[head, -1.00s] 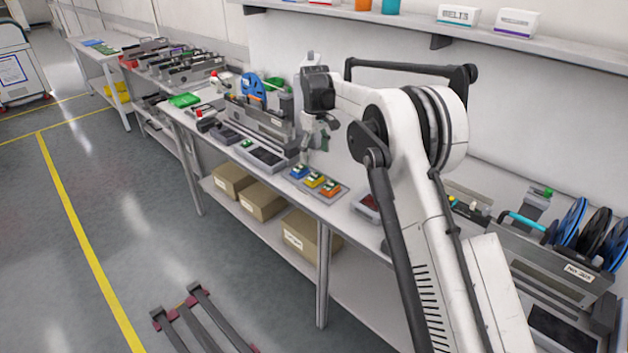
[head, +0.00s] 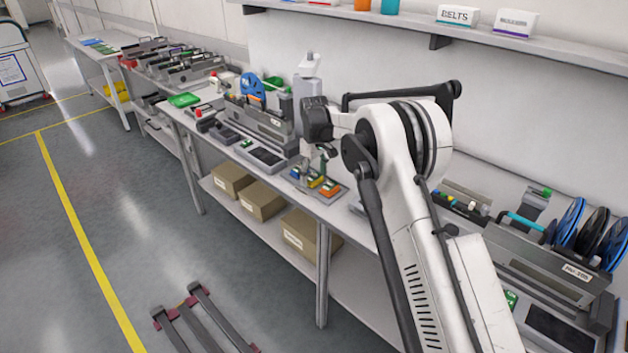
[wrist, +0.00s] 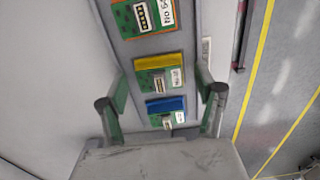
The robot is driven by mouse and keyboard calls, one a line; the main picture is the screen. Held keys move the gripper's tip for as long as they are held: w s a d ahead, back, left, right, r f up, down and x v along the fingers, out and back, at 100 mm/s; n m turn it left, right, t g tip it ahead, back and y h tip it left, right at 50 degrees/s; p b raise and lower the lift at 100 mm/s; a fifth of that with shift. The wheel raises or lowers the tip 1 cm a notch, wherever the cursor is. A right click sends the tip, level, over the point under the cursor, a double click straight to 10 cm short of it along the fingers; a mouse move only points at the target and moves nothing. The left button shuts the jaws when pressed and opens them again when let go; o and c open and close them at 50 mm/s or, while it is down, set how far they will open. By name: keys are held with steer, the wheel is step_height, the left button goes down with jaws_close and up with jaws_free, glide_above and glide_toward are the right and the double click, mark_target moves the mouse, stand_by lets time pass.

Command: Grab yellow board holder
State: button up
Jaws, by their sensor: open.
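The yellow board holder (head: 316,182) is the middle one of three in a grey tray on the bench. It carries a green board with a white label. In the wrist view the yellow holder (wrist: 160,62) shows between my fingertips, with the blue holder (wrist: 166,105) nearer my palm and the orange holder (wrist: 148,29) farther away. My gripper (wrist: 161,78) is open and empty, pointing down over the tray. In the head view my gripper (head: 314,163) hangs just above the holders and partly covers them. I cannot tell the exact height gap.
A grey feeder unit (head: 262,122) with a blue reel stands left of the tray. Another feeder (head: 540,265) with reels stands at the right. A wall shelf (head: 480,32) runs above. Cardboard boxes (head: 312,238) sit on the lower shelf.

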steer(key=shift+c, duration=0.5)
steer(key=c, duration=1.2)
steer(key=shift+r, duration=0.15)
